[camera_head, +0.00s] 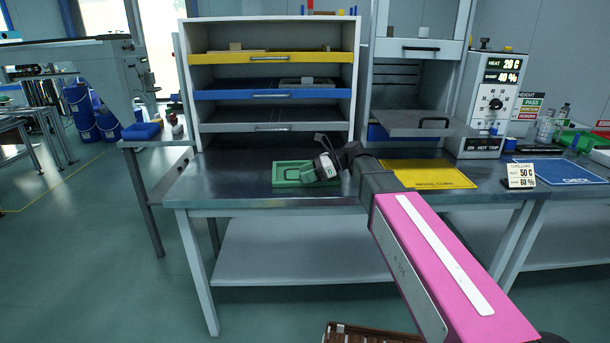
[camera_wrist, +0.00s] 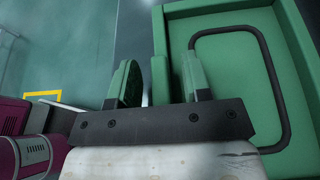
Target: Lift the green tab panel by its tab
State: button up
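The green tab panel (camera_head: 292,171) lies flat on the metal workbench, with a dark loop-shaped line on its face. In the wrist view the panel (camera_wrist: 225,28) fills the right side, and its raised left edge runs down toward the fingers. A small rounded green piece, possibly the tab (camera_wrist: 160,80), stands at that edge. My gripper (camera_wrist: 158,84) is open, its two green-padded fingers apart on either side of this piece. I cannot tell whether either finger touches it. In the head view my gripper (camera_head: 326,166) is over the panel's right end and hides part of it.
A shelf unit with a yellow drawer (camera_head: 272,58) and a blue drawer (camera_head: 270,94) stands behind the panel. A yellow mat (camera_head: 428,173) lies to the right on the bench, with a grey handled tray (camera_head: 405,124) behind it. The bench left of the panel is clear.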

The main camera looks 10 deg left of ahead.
grip_shut()
jog(key=shift+r, duration=0.1)
